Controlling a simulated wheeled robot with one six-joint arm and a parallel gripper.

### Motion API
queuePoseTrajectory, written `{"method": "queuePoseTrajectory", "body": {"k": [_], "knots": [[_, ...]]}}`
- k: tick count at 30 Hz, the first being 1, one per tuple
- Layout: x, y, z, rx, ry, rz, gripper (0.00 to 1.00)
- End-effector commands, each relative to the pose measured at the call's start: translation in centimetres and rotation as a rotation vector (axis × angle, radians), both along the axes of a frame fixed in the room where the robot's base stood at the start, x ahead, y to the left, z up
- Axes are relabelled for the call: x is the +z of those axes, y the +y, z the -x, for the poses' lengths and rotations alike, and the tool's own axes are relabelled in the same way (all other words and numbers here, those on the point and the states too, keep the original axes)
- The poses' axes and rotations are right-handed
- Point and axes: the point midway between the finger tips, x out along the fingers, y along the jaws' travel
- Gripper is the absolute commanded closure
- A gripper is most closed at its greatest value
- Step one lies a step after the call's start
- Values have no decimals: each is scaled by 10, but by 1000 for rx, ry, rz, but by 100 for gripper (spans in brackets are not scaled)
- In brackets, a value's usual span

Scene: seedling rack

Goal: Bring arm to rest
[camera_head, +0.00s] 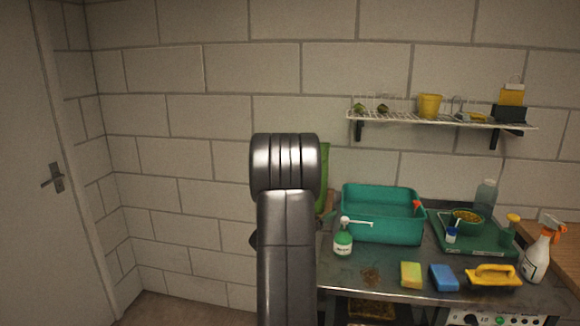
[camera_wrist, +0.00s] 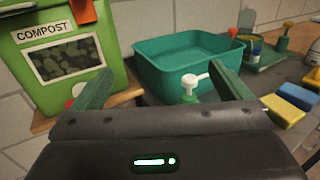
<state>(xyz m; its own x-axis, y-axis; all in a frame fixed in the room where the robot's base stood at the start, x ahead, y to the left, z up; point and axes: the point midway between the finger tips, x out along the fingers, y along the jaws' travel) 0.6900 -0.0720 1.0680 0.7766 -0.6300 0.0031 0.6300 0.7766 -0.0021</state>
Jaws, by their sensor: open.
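My gripper (camera_wrist: 160,92) shows in the wrist view with its two green fingers spread apart and nothing between them. Beyond the fingers are a green compost bin (camera_wrist: 62,50) at the left and a teal basin (camera_wrist: 160,75) in the middle. In the head view my arm stands upright in the centre, left of the counter, and hides most of the bin; the gripper itself does not show there.
A wire shelf (camera_head: 440,120) hangs above. The wall left of my arm is clear.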

Motion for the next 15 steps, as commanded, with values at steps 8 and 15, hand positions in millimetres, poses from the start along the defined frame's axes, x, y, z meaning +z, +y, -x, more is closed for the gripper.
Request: {"method": "queuePoseTrajectory", "body": {"k": [8, 15], "knots": [[-54, 16, 18, 85, 6, 1, 3], [-81, 27, 30, 143, 3, -2, 3]]}}
